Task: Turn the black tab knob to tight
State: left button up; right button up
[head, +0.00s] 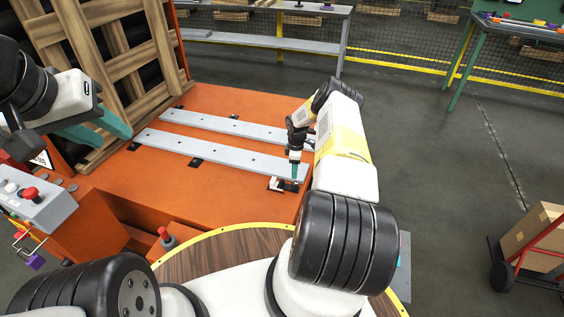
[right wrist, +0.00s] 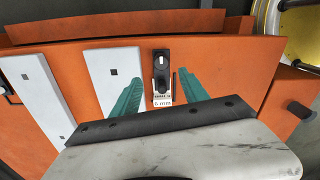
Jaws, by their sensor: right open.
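The black tab knob (right wrist: 161,64) sits on a small pale labelled plate (right wrist: 163,98) on the orange surface in the right wrist view. A light mark shows on its tab; the label is too small to read. The plate also shows small in the head view (head: 276,184), beside the end of the nearer grey strip. My right gripper (right wrist: 160,77) is open, its teal fingers on either side of the knob with gaps; whether they touch it cannot be told. In the head view it points down (head: 295,172). My left gripper (head: 122,130), teal-fingered, is far left, away from the knob.
Two grey steel strips (head: 215,155) lie on the orange table (head: 200,190). A wooden lattice (head: 115,50) stands at the back left. A control box with a red button (head: 30,193) is at the left. A hand truck with a box (head: 530,235) stands right on open floor.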

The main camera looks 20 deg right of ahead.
aim_at(295, 183)
notch_tip(295, 183, down, 9)
jog(key=shift+s+r, duration=0.1)
jog(key=shift+s, duration=0.05)
dwell(0.4)
grip_shut()
